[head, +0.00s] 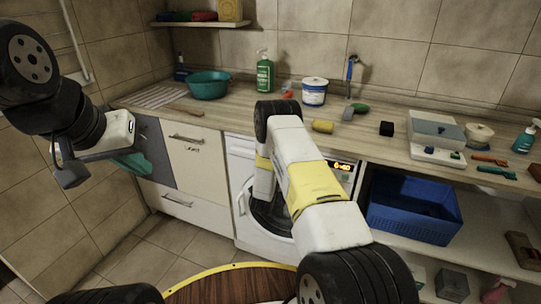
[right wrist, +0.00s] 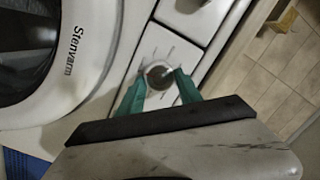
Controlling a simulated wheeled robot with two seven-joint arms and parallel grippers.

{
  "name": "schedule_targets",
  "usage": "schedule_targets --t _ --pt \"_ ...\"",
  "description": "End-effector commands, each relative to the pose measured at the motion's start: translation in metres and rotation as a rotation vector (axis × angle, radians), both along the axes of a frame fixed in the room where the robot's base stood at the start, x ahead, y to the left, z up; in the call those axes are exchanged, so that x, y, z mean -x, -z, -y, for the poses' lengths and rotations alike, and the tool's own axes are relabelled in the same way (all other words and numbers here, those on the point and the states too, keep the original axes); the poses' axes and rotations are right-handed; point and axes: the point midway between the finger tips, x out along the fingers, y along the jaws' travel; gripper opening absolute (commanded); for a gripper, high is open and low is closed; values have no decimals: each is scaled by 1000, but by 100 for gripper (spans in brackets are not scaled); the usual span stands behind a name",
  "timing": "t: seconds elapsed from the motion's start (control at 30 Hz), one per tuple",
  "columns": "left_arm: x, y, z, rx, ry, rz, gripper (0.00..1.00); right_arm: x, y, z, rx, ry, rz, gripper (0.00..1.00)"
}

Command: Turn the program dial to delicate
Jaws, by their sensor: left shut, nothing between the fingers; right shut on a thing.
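The white washing machine (head: 241,150) stands under the counter in the head view, partly hidden by my right arm. Its lit display (head: 343,166) shows digits. In the right wrist view, the round grey program dial (right wrist: 158,73) sits on the white panel with marks around it. The mark labels are too small to read, and I cannot tell which one the dial points to. My right gripper (right wrist: 161,85) is shut on the dial, with one teal finger on each side. My left gripper (head: 136,164) is shut and empty in front of the cabinets, away from the washer.
The counter holds a teal basin (head: 208,84), a green bottle (head: 264,73), a white tub (head: 314,92) and a clear container (head: 437,128). A blue crate (head: 410,212) sits on the shelf right of the washer. A round wooden surface (head: 230,285) is at the front.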

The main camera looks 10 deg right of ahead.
Motion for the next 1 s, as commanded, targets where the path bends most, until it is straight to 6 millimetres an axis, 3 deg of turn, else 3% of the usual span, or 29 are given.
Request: schedule_targets --t 0.77,0.8,0.9,1.0 --pt "0 0 0 0 0 0 0 0 2 -1 -96 -2 59 1" --pt "0 0 0 0 0 0 0 0 2 -1 -96 -2 59 43" --pt "0 0 0 0 0 0 0 0 2 -1 -95 -3 60 63" --pt "0 0 0 0 0 0 0 0 2 -1 -95 -1 61 63"
